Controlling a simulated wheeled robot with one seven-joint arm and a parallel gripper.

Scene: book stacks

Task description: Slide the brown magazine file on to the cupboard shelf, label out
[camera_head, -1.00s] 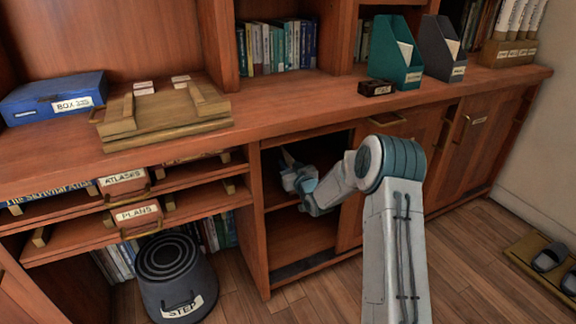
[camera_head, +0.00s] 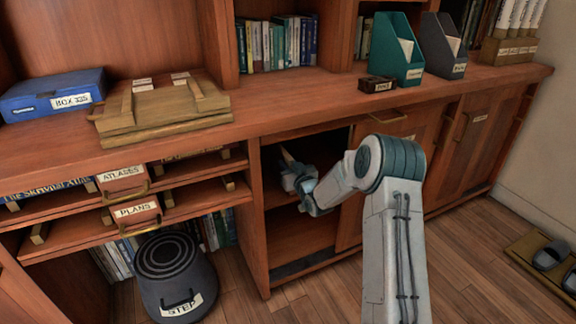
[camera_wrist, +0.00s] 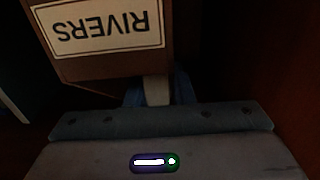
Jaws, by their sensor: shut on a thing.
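The brown magazine file (camera_wrist: 120,66) fills the upper part of the wrist view. Its white label (camera_wrist: 110,28) faces my wrist camera and reads RIVERS upside down in that picture. My gripper (camera_wrist: 157,92) is shut on the near end of the file; the fingertips are partly hidden. In the head view my gripper (camera_head: 302,182) is inside the open cupboard bay, above the cupboard shelf (camera_head: 287,203). The file is mostly hidden there by the dark interior and my arm. I cannot tell whether its base touches the shelf.
The bay's left upright (camera_head: 257,215) and the counter (camera_head: 280,112) above bound the opening closely. A closed cupboard door (camera_head: 405,130) is to the right. A step stool (camera_head: 177,275) stands on the floor to the left. Green (camera_head: 390,52) and grey (camera_head: 440,45) files stand on the counter.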

